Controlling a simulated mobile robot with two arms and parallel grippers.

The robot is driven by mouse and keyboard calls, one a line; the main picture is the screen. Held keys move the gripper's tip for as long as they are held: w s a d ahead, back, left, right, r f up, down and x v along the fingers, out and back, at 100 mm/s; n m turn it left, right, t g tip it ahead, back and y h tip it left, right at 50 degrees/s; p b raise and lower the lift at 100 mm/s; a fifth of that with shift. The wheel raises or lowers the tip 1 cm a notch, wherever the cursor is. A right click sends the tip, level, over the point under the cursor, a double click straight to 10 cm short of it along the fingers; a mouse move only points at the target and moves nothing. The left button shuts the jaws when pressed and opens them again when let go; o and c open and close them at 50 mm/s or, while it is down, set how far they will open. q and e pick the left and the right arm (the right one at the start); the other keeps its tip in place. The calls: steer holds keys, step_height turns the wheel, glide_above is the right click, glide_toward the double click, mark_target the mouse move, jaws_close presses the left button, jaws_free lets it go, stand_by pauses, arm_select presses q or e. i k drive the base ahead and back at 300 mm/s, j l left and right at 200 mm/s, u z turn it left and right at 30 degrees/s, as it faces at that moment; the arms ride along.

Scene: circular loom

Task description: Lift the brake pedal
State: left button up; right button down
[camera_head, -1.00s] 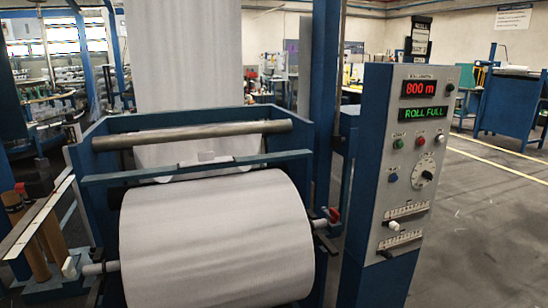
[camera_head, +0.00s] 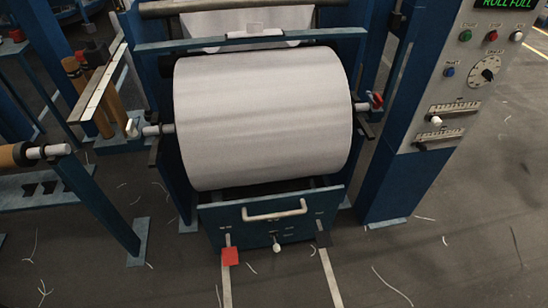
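A red pedal (camera_head: 230,257) sits low at the front left of the blue winder box, at the end of a short pale arm. A dark pedal (camera_head: 323,240) sits at the front right of the same box. Small labels above them are too small to read, so I cannot tell for certain which is the brake pedal. A small white knob (camera_head: 276,247) is between them. Neither of my grippers is in view.
The large white fabric roll (camera_head: 265,118) lies above the blue front panel (camera_head: 270,216) with its pale handle (camera_head: 274,211). The control panel (camera_head: 465,90) stands at right. Two pale strips run along the thread-strewn floor. Blue posts and a wooden roll (camera_head: 20,155) are at left.

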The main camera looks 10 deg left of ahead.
mark_target(229, 255)
steer(key=u, duration=0.9)
